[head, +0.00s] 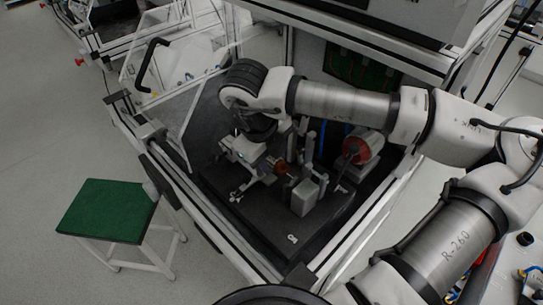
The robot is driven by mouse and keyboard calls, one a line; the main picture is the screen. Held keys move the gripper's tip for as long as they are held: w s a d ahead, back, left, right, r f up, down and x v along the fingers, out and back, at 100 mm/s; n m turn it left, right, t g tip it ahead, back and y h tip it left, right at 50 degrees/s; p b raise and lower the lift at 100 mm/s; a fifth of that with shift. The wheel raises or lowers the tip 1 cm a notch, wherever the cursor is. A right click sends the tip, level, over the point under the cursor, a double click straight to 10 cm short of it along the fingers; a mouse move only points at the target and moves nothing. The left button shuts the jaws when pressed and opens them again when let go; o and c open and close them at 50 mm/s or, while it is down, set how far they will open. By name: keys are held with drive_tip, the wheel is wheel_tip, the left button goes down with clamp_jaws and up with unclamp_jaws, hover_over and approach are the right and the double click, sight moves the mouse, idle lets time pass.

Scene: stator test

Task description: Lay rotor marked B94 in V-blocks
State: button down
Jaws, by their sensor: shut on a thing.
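My gripper (252,170) is over the dark bench plate inside the machine enclosure. It is shut on what looks like the rotor, a small part with a copper-red body (282,167) showing just right of the fingers. Much of the held part is hidden by the gripper, and no B94 marking can be read. Grey upright blocks (304,198), perhaps the V-blocks, stand on the plate right of and below the rotor. I cannot tell whether the rotor touches them.
A red-faced cylindrical unit (356,151) stands at the right on the dark plate (285,240). The plate's front part is mostly clear. A clear door (195,115) with a black handle stands open at left. A green-topped stool (108,210) is outside.

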drive_tip(key=shift+f+b, duration=1.25)
drive_tip(key=shift+b, duration=0.7)
idle(0.3)
drive_tip(key=c, duration=0.9)
unclamp_jaws()
drive_tip(key=shift+r, duration=0.1)
drive_tip(key=b+v, duration=0.1)
drive_tip(key=v, duration=1.2)
drive_tip(key=shift+r+b, duration=0.3)
drive_tip(key=shift+r, duration=0.05)
drive_tip(key=shift+a, duration=0.1)
